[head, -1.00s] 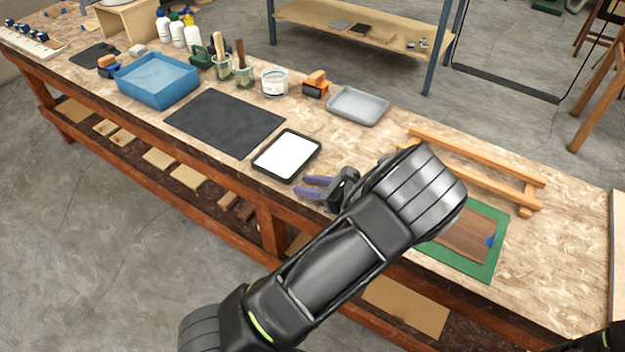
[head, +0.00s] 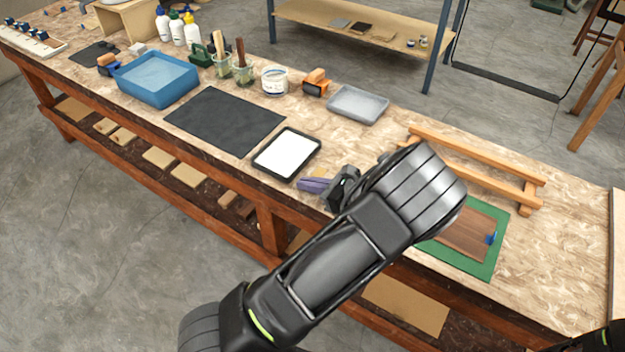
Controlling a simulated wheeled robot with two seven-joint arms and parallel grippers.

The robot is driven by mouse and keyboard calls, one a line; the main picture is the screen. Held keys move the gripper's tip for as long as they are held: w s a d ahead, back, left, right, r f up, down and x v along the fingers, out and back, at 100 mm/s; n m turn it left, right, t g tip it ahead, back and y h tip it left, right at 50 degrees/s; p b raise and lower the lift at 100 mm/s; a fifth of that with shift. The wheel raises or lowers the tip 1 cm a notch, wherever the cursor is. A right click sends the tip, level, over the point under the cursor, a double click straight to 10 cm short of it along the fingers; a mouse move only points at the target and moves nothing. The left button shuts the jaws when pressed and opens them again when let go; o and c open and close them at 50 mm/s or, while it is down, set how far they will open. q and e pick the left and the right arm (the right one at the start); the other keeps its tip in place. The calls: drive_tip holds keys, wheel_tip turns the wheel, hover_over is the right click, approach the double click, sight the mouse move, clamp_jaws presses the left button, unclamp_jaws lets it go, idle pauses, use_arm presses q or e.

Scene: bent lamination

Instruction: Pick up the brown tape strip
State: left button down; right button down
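A black mat (head: 225,121), blue tray (head: 157,80), grey tray (head: 357,105), white tub (head: 274,81) and orange-and-black tool (head: 315,84) stand along the bench. A wooden frame (head: 480,170) lies right of my wrist. The far right bench top is clear.

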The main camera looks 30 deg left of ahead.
use_arm(q)
drive_tip(key=shift+r, duration=0.1)
idle(0.5)
wheel_tip(320, 180, up, 10)
idle(0.4)
idle(0.5)
